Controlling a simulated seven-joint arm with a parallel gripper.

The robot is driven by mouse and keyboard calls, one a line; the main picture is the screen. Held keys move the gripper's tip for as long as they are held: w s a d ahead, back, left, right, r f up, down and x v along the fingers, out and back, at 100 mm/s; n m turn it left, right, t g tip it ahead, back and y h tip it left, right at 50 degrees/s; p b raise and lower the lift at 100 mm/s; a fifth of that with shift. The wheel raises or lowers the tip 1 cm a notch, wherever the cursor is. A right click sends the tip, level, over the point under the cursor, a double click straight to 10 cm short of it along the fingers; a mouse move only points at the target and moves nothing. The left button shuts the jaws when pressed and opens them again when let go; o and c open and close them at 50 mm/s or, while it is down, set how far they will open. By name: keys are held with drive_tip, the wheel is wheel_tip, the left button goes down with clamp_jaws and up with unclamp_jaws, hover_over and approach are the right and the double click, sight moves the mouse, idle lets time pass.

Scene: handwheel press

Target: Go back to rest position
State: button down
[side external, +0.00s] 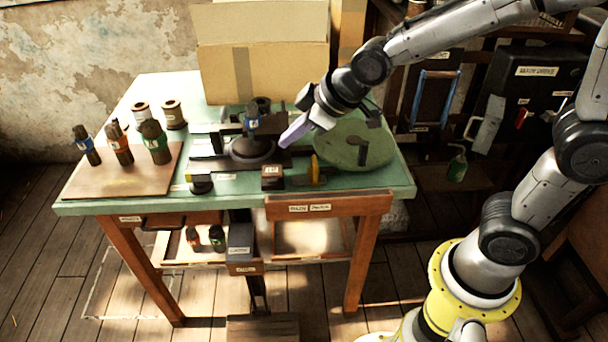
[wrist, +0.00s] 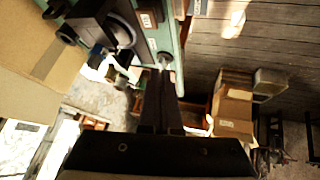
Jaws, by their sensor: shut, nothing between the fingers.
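My gripper (side external: 290,137) is shut and empty. It hangs over the green bench (side external: 400,190), between a dark round stand and a green handwheel (side external: 350,140) with a dark upright handle. The handwheel lies just right of my fingers, partly behind my wrist. A blue-labelled bottle (side external: 252,117) stands on the dark round stand (side external: 248,150), left of my fingertips. In the wrist view my closed fingers (wrist: 160,80) point up the picture toward the bench edge. A gap or contact between the fingertips and the things under them cannot be told.
Several bottles (side external: 121,143) stand on a brown board at the bench's left. Two spools (side external: 173,114) stand behind them. A large cardboard box (side external: 262,60) is at the back. An open front drawer (side external: 330,205) sticks out. Dark cases (side external: 530,75) stand at the right.

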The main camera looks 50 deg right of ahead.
drive_tip(key=s+d+r+m+g+h, duration=0.1)
drive_tip(key=s+d+m, duration=0.2)
drive_tip(key=s, duration=0.8)
drive_tip(key=s+d+r+m+g, duration=0.1)
drive_tip(key=s+d, duration=0.4)
drive_tip(key=s, duration=0.6)
drive_tip(key=r+m, duration=0.1)
drive_tip(key=m, duration=0.1)
drive_tip(key=shift+s+d+m+h, duration=0.25)
drive_tip(key=shift+d+m+h, duration=0.05)
drive_tip(key=shift+d+h, duration=0.1)
